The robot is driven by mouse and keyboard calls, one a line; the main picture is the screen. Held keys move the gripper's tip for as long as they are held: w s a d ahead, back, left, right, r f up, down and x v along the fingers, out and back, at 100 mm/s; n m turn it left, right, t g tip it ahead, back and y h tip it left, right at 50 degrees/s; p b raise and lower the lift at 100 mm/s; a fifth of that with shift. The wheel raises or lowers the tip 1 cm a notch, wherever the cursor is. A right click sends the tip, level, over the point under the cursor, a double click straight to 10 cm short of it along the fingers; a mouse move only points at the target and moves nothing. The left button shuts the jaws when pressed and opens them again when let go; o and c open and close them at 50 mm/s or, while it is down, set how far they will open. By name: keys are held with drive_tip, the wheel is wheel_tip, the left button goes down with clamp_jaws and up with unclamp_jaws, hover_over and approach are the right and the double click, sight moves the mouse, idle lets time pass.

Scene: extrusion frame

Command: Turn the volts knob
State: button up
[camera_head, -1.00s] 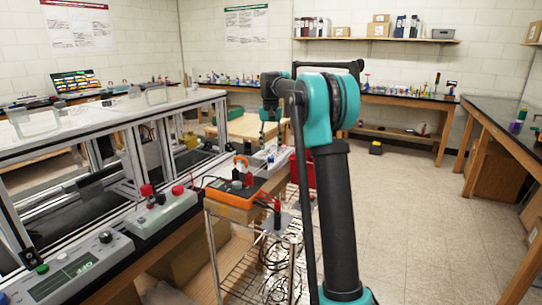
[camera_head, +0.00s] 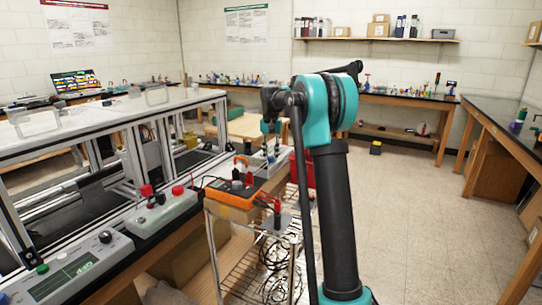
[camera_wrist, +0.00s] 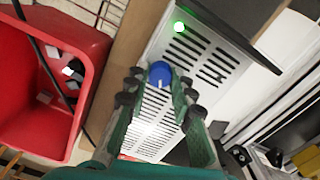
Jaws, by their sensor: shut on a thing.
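In the wrist view a round blue knob (camera_wrist: 159,73) with a pale pointer line sits on a white vented box (camera_wrist: 190,62). No label on it is readable, so I cannot confirm from lettering that it is the volts knob. My gripper (camera_wrist: 160,86) is shut on the blue knob, with a green finger on each side. A green light (camera_wrist: 179,26) glows on the box near the knob. In the head view my gripper (camera_head: 270,130) points down over the far end of the cart, and the knob is too small to make out.
A red bin (camera_wrist: 35,95) stands left of the box in the wrist view. An orange meter (camera_head: 234,193) with leads sits on the wire cart (camera_head: 265,255). A grey instrument with a green display (camera_head: 65,278) is at the front left.

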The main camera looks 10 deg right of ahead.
clamp_jaws()
drive_tip(key=shift+n, duration=0.3)
drive_tip(key=n, duration=1.1)
drive_tip(key=shift+n, duration=2.1)
